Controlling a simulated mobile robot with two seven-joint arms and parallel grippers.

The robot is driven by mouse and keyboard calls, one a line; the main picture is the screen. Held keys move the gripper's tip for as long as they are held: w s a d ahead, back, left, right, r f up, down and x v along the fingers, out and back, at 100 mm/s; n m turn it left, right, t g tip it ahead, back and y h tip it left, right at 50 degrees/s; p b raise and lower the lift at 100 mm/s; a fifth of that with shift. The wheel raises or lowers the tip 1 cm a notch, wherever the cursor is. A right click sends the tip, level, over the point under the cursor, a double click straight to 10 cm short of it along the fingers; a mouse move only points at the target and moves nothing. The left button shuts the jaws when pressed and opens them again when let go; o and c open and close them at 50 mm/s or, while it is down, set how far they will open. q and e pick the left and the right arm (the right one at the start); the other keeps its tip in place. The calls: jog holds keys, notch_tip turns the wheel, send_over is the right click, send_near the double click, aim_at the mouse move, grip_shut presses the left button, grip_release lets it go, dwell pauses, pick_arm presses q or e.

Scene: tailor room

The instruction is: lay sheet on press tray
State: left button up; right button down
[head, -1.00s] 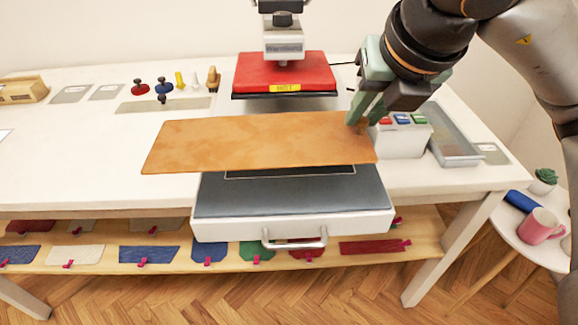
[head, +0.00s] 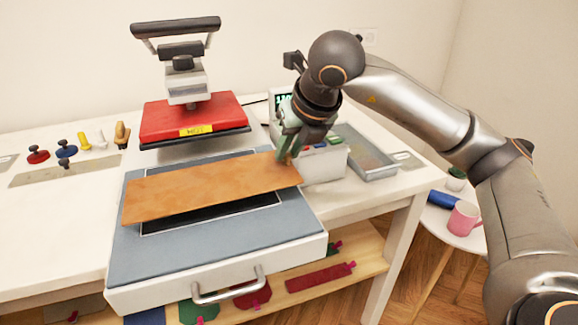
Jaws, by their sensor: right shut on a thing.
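A tan-orange rectangular sheet (head: 205,188) is held by its right end in my right gripper (head: 286,153), which is shut on it. The sheet lies flat over the grey press tray (head: 160,252), covering much of a dark rectangle outlined in white (head: 225,214) there. I cannot tell whether the sheet touches the tray or hovers just above it. The tray is pulled out, with a handle (head: 230,287) at its front. The red heat plate (head: 193,118) of the press is behind the tray and raised. My left gripper is not in view.
A white control box with buttons (head: 322,163) and a grey bin (head: 365,155) stand right of the press. Stamps (head: 66,149) and small tools lie on the left of the table. A stool with a pink mug (head: 464,218) is at the right.

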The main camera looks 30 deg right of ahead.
aim_at(290, 164)
jog(key=shift+w+d+f, duration=0.15)
jog(key=shift+w+f, duration=0.05)
jog(key=shift+f, duration=0.15)
notch_tip(290, 164, down, 3)
jog(key=shift+w+d+f, duration=0.1)
jog(key=shift+w+f, duration=0.05)
jog(key=shift+f, duration=0.05)
jog(key=c, duration=0.8)
grip_release()
jog(key=shift+o, duration=0.2)
jog(key=p+v, duration=0.1)
jog(key=v, duration=1.1)
